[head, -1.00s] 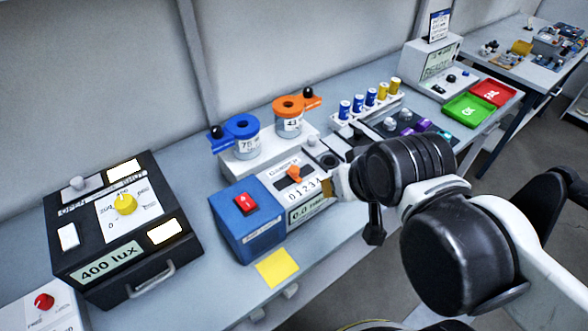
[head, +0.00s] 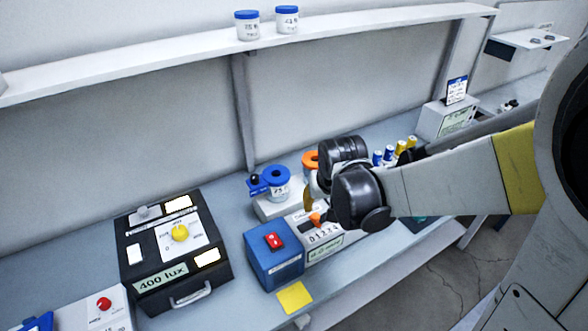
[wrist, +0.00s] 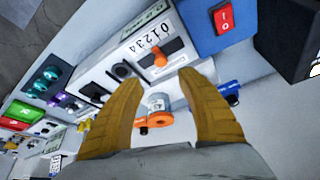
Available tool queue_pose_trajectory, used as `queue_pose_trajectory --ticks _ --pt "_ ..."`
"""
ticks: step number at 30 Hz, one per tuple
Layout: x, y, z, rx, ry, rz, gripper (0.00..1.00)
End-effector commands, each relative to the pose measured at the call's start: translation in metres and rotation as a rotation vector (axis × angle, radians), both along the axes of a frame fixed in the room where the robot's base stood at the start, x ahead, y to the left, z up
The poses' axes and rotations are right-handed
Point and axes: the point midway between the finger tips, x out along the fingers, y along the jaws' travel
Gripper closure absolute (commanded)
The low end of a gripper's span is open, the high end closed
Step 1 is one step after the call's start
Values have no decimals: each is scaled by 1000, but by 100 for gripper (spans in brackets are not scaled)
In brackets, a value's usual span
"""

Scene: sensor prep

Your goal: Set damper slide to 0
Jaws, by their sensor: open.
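The damper slide appears to be the orange knob (head: 316,219) in a dark slot on the white panel (head: 335,229), above a printed row of digits running from 0 to 4. In the wrist view the orange knob (wrist: 160,60) sits near the middle of its slot; its exact reading is unclear. My gripper (wrist: 158,82) is open and empty. Its two tan fingers point toward the panel, with the knob just beyond and between the fingertips, apart from them. In the head view my gripper (head: 309,197) is largely hidden by my wrist, beside the knob.
A blue box (head: 274,257) with a red switch (head: 273,240) adjoins the panel. The black 400 lux box (head: 150,265) is at left. A yellow note (head: 294,297) lies in front.

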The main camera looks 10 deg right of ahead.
Motion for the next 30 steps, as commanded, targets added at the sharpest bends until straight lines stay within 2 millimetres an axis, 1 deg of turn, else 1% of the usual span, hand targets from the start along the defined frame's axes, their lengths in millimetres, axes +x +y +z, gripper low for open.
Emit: queue_pose_trajectory --ticks 4,7,11,15,18,21,25,30 --pt "7 0 -7 -1 11 -4 55" --pt "11 0 -17 -1 11 -4 55" --pt "19 -1 -40 0 11 -5 55" --pt "31 -2 -67 0 11 -5 55" --pt "37 -2 -83 0 11 -5 55" --pt "43 -3 -95 -1 10 -4 55" --pt "46 -3 -103 -1 10 -4 55" --pt "47 -3 -105 -1 10 -4 55"
